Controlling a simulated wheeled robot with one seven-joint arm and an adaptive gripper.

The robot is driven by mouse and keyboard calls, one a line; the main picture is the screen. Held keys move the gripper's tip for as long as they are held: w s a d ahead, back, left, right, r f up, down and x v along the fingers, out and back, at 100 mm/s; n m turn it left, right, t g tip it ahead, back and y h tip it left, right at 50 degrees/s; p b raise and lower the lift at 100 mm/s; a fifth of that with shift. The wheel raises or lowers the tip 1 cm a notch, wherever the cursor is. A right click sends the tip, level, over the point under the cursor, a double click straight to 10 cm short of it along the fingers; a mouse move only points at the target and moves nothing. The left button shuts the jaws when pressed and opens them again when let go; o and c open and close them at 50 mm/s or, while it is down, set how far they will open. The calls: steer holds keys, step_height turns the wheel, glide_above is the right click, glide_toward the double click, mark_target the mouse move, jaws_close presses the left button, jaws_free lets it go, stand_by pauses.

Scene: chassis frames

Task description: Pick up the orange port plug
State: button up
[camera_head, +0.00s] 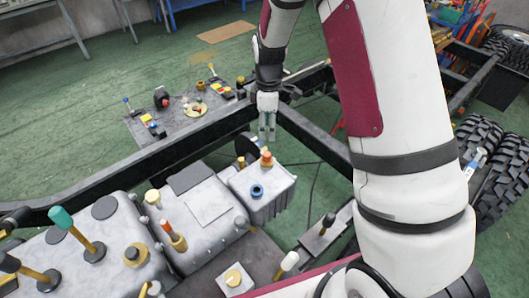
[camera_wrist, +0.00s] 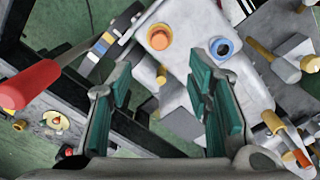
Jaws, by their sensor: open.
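The orange port plug (camera_head: 266,158) stands on the upper end of a grey metal housing (camera_head: 262,190). In the wrist view the orange plug (camera_wrist: 159,37) sits on the same housing, beyond the fingertips and nearer the left finger. My gripper (camera_head: 267,136) is above and just behind the plug in the head view, pointing down. In the wrist view my gripper (camera_wrist: 165,72) shows its two teal-padded fingers spread apart with nothing between them. The plug is apart from both fingers.
A blue ring-shaped port (camera_head: 257,191) is close to the plug on the same housing. Black chassis rails (camera_head: 312,139) run beside it. A red-handled tool (camera_wrist: 32,84) is at left in the wrist view. Several knobs and levers, including a teal-handled one (camera_head: 62,219), crowd the lower left.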

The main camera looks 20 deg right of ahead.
mark_target(267, 154)
step_height(267, 154, down, 13)
steer(key=shift+w+a+f+p, duration=0.1)
steer(key=shift+p, duration=0.95)
jaws_close()
